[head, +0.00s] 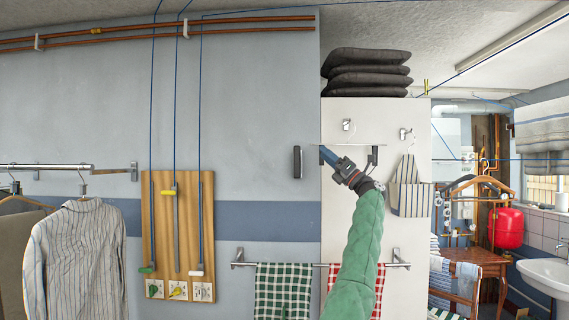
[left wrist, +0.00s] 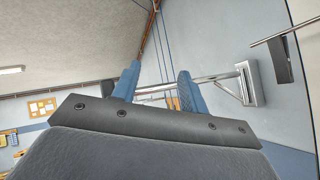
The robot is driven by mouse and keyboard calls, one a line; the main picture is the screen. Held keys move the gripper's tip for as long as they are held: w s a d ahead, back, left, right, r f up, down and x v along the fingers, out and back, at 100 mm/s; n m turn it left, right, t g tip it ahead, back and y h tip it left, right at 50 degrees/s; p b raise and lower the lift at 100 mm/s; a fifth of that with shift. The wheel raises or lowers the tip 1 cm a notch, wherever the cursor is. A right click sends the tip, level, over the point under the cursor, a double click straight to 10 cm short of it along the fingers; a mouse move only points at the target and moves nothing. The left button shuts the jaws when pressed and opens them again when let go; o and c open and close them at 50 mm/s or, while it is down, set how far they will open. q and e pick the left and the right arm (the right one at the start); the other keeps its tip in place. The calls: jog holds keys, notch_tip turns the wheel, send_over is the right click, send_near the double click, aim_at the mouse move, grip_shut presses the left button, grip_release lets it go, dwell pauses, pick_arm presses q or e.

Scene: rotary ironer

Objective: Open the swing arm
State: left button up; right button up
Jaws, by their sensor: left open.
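The swing arm (head: 352,145) looks like a thin metal bar on a wall bracket (head: 373,157), standing out from the white panel. In the left wrist view a pale metal bar (left wrist: 216,76) runs from a grey wall bracket (left wrist: 250,85) leftward, past and behind the blue fingers. My left gripper (head: 326,156), on the green-sleeved arm, is at the bar's left end, with blue fingers apart. In the left wrist view the open fingers (left wrist: 157,88) have the bar's far part showing between them; I cannot tell if they touch it. My right gripper is not in view.
A dark grey block (head: 297,162) is on the wall just left of my gripper. Folded dark cloths (head: 366,73) lie above the white panel. A striped bag (head: 409,188) hangs to the right. A rail with checked towels (head: 283,288) is below.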

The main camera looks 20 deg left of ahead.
aim_at(297, 163)
pick_arm(q)
jog(key=s+a+f+n+g+h, duration=0.4)
jog(key=s+n+g, duration=0.3)
jog(key=n+g, duration=0.35)
jog(key=p+x, duration=0.1)
jog(key=x, duration=0.1)
jog(key=p+x, duration=0.2)
jog(key=shift+s, duration=0.35)
jog(key=shift+p+x, duration=0.4)
jog(key=shift+x, duration=0.65)
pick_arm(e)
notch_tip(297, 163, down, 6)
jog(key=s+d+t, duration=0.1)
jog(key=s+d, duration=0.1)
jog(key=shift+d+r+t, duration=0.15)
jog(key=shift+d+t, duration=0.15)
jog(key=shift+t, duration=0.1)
pick_arm(q)
jog(key=shift+f, duration=0.1)
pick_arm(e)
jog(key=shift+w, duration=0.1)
pick_arm(q)
grip_shut()
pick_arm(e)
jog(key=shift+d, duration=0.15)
